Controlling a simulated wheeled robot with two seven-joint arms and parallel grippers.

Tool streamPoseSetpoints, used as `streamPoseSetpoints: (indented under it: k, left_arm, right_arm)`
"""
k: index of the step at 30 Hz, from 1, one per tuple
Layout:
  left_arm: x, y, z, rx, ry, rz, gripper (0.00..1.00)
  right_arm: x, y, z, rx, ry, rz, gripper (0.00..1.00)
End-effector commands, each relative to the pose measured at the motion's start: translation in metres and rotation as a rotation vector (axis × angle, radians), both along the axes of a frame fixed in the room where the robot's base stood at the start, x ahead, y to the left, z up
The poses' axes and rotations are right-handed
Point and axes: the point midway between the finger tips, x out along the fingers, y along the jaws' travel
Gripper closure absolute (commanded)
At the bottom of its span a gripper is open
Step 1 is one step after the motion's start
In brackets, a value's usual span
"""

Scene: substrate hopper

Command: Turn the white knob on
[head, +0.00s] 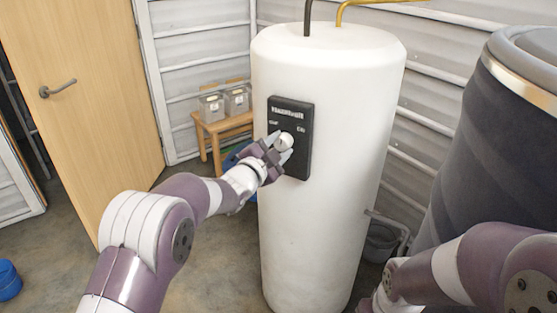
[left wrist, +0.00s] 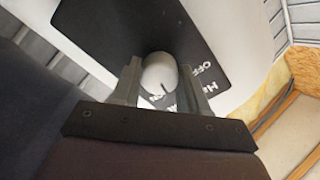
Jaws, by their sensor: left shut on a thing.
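The white knob (head: 285,141) sits on a black panel (head: 304,112) on the front of a tall white cylindrical tank (head: 335,215). My left gripper (head: 277,145) is at the panel with its fingers on either side of the knob, shut on it. In the left wrist view the knob (left wrist: 160,76) lies between the two grey fingers (left wrist: 160,88), with a dark mark on its face. White lettering on the panel (left wrist: 125,35) includes OFF; the rest is partly hidden by a finger. My right gripper is low at the right of the head view, its fingers not clearly shown.
A dark barrel (head: 500,140) stands at the right. A wooden stool (head: 222,130) with clear containers stands behind the tank's left side. A wooden door (head: 85,90) is at the left. A blue object (head: 9,280) lies on the floor. Floor left of the tank is mostly clear.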

Motion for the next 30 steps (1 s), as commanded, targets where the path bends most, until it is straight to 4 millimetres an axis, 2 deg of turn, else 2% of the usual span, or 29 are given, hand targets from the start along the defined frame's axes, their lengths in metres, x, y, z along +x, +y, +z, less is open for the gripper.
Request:
streamPoseSetpoints:
  k: [1, 12, 21, 30]
  left_arm:
    - [0.0, 0.0, -0.008, 0.037, -0.021, -0.001, 0.87]
    - [0.0, 0.0, -0.006, 0.313, -0.173, -0.002, 0.87]
    - [0.0, 0.0, -0.004, 0.455, -0.249, -0.002, 0.87]
    - [0.0, -0.001, -0.002, 0.509, -0.278, -0.003, 0.87]
  right_arm:
    - [0.0, 0.0, -0.015, 0.0, 0.0, 0.0, 0.66]
    - [0.0, 0.0, -0.058, 0.0, 0.0, 0.0, 0.66]
    - [0.0, 0.0, -0.077, 0.0, 0.0, 0.0, 0.66]
    - [0.0, 0.0, -0.083, 0.0, 0.0, 0.0, 0.66]
